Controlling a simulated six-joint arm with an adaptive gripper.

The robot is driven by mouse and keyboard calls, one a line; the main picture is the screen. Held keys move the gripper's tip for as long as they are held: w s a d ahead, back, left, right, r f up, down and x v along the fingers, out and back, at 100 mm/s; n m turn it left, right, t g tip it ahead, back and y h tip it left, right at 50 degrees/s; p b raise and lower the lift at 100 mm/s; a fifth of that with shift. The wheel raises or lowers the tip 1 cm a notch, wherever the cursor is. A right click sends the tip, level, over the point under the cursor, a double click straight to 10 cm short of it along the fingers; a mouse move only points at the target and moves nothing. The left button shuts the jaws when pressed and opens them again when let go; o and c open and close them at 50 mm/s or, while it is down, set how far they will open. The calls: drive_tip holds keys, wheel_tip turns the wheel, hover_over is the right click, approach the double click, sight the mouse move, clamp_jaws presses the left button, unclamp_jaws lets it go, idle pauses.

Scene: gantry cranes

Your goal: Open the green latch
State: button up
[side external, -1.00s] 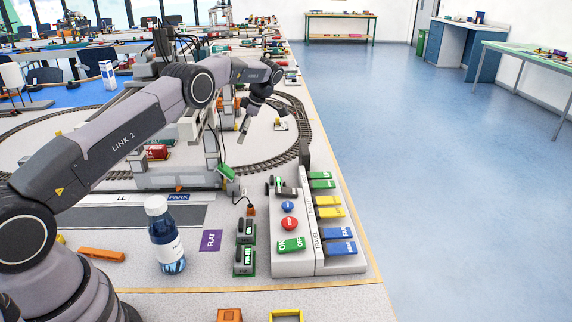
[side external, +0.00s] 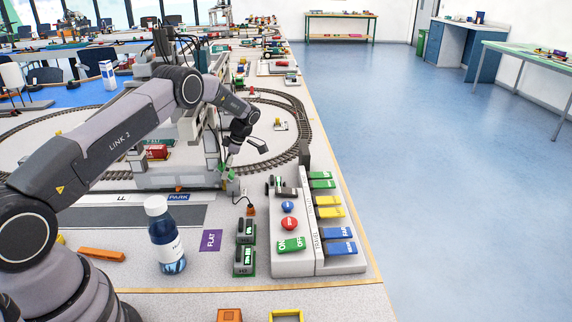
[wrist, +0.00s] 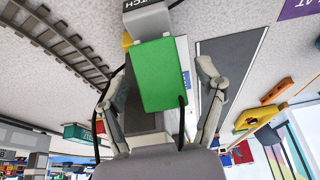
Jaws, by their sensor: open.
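The green latch (wrist: 160,75) is a flat green plate at the centre of the wrist view, below a grey block (wrist: 147,20) with partly hidden lettering. In the side external view the green latch (side external: 227,174) hangs at the front of the grey gantry. My gripper (wrist: 162,72) is open, with one finger on each side of the green plate in the wrist view. Gaps show between the fingers and the plate. In the side external view my gripper (side external: 243,154) is just above the latch. Whether a finger touches it is hard to tell.
The grey gantry (side external: 150,180) stands beside the latch. A control panel (side external: 290,262) with coloured switches is at the front right. A water bottle (side external: 166,240) and a purple FLAT card (side external: 211,240) are in front. A curved track (side external: 300,125) runs behind.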

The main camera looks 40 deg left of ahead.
drive_tip(key=shift+f, duration=0.1)
drive_tip(key=c, duration=1.1)
drive_tip(key=shift+w+d+g+y, duration=0.15)
drive_tip(key=shift+g+y, duration=0.35)
drive_tip(key=shift+c, duration=0.3)
drive_tip(key=o, duration=1.2)
drive_tip(key=shift+c, duration=0.2)
drive_tip(key=v, duration=1.2)
